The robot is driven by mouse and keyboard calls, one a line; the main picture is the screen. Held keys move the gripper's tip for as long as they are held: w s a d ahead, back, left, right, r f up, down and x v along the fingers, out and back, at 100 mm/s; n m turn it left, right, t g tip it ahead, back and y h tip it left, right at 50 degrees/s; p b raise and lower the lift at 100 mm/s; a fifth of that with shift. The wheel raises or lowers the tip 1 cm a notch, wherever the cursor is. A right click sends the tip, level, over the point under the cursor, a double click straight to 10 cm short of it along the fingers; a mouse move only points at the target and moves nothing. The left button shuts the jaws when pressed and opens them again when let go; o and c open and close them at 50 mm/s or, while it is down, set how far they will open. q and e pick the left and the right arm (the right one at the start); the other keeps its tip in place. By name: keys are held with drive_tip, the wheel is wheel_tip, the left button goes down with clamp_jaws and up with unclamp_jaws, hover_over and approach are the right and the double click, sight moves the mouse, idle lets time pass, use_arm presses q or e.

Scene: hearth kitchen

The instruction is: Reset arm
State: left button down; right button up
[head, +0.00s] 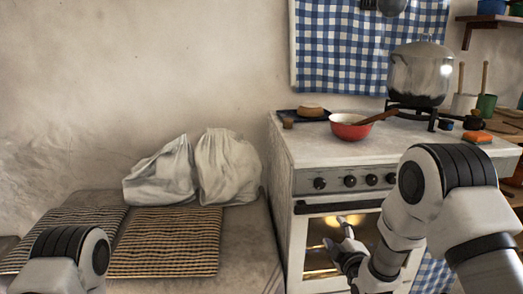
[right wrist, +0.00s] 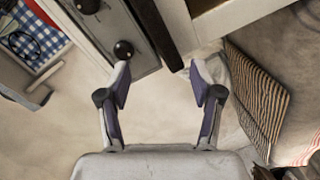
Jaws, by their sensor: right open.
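My right gripper (head: 338,232) is in front of the lit oven window of the white stove (head: 297,238). In the right wrist view its two fingers (right wrist: 160,78) are spread apart with nothing between them. The stove's knobs and dark handle bar show beyond the fingertips in that view. The right arm comes in from the lower right of the head view. Of my left arm only a rounded joint shows at the lower left; its gripper is out of the picture.
On the stove stand a red bowl (head: 350,128) with a wooden spoon and a large steel pot (head: 419,75). White cloth sacks (head: 226,168) and striped mats (head: 168,240) lie on the bench to the left. A checked cloth (head: 340,60) hangs behind.

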drive_tip(key=s+f+g, duration=0.4)
drive_tip(key=s+f, duration=0.4)
drive_tip(key=f, duration=0.6)
drive_tip(key=s+f+m+g, duration=0.35)
drive_tip(key=s+f, duration=0.35)
drive_tip(key=s, duration=0.4)
drive_tip(key=s+f+m+g, duration=0.3)
drive_tip(key=s+f+g, duration=0.3)
drive_tip(key=s, duration=0.6)
drive_tip(key=s+m+g, duration=0.3)
drive_tip(key=s+m, duration=0.3)
drive_tip(key=s, duration=0.5)
wheel_tip(320, 180, up, 20)
drive_tip(key=m+p, duration=0.1)
drive_tip(key=p, duration=1.9)
drive_tip(key=shift+d+f+p, duration=0.15)
drive_tip(key=shift+d+p, duration=0.1)
drive_tip(key=shift+p, duration=0.15)
